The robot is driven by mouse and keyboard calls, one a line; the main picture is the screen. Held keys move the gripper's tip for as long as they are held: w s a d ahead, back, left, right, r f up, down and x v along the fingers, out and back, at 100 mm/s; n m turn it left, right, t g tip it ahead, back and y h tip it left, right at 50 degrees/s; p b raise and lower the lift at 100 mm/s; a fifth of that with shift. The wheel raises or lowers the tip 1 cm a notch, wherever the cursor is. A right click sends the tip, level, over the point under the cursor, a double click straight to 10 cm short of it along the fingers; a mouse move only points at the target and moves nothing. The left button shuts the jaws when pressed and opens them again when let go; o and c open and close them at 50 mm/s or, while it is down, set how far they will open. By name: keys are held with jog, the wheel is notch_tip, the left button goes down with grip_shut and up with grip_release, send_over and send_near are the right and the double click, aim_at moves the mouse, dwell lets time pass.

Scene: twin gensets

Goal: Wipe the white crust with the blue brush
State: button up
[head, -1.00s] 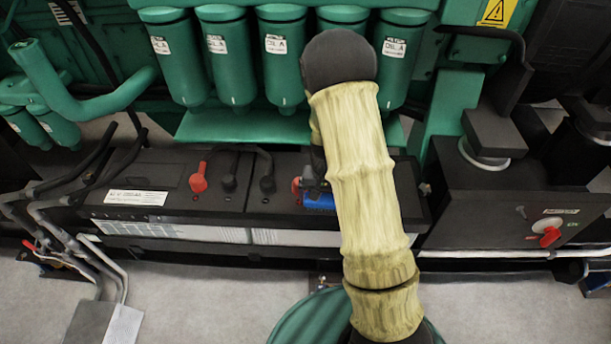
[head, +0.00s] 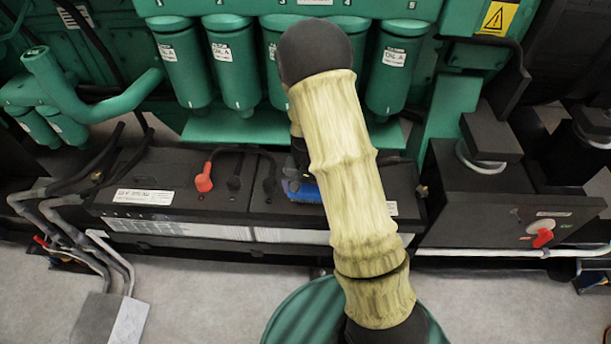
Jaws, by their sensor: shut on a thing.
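The blue brush (head: 306,191) shows just left of my sleeved arm, low over the top of the right-hand black battery (head: 283,207). My gripper (head: 300,170) is a dark shape directly above the brush, shut on it and partly hidden behind my arm. I cannot tell whether the bristles touch the battery top. I cannot make out the white crust; my arm covers the part of the battery around and right of the brush.
A red-capped terminal (head: 204,178) and black cables stand on the left battery (head: 150,184). Green filter canisters (head: 232,68) hang close behind. A black box with a red switch (head: 542,238) is at right.

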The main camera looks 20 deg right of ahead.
jog(key=shift+r+p, duration=1.15)
jog(key=shift+r, duration=0.6)
jog(key=shift+f, duration=0.1)
